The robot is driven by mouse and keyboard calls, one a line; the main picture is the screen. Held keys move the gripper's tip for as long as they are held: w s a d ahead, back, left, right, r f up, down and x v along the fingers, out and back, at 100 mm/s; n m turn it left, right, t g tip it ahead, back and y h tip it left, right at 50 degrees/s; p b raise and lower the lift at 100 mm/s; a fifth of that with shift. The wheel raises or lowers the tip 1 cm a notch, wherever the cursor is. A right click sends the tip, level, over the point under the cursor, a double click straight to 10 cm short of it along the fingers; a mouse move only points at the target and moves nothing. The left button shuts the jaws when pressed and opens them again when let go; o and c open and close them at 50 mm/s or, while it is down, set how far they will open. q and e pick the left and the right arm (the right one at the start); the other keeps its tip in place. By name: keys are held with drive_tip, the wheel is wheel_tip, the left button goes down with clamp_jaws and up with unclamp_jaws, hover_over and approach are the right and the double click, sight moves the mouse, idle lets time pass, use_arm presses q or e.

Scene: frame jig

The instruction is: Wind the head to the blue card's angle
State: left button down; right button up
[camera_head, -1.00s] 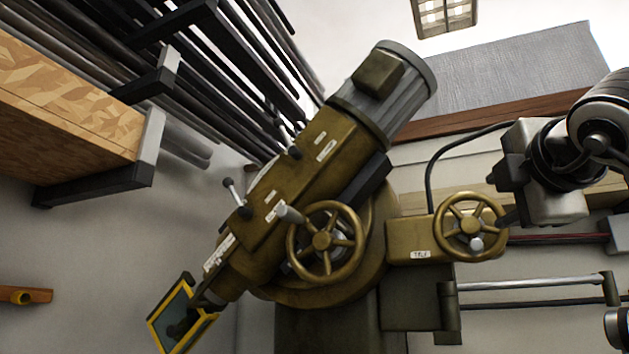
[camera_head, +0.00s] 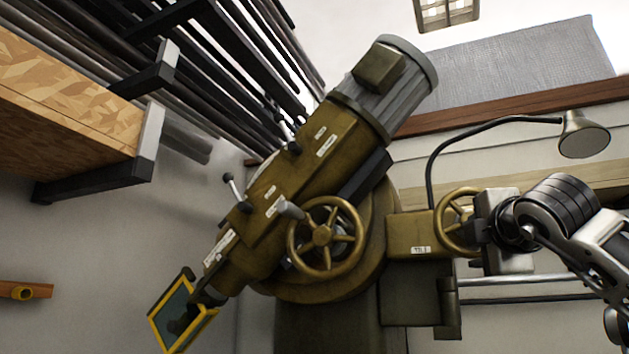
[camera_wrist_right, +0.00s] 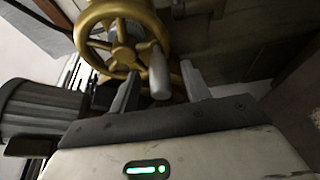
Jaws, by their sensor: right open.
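The olive machine head (camera_head: 300,165) is tilted, its grey motor end up to the right and its nose down to the left. A brass handwheel (camera_head: 447,222) sits on the small labelled box at right; it also shows in the right wrist view (camera_wrist_right: 126,50). My right gripper (camera_head: 478,232) is in front of this wheel and hides its right part. In the right wrist view the open fingers (camera_wrist_right: 158,88) stand on either side of the wheel's grey crank handle (camera_wrist_right: 158,72), apparently not clamped. No blue card is visible to me. My left gripper is out of view.
A second brass handwheel (camera_head: 325,237) is on the head's side. A yellow-framed guard (camera_head: 181,314) hangs at the nose. A lamp (camera_head: 584,136) on a bent arm is above my right arm. A wooden shelf (camera_head: 70,110) and bar rack are at left.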

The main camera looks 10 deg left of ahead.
drive_tip(key=shift+w, duration=0.15)
drive_tip(key=shift+b, duration=0.3)
idle(0.4)
clamp_jaws()
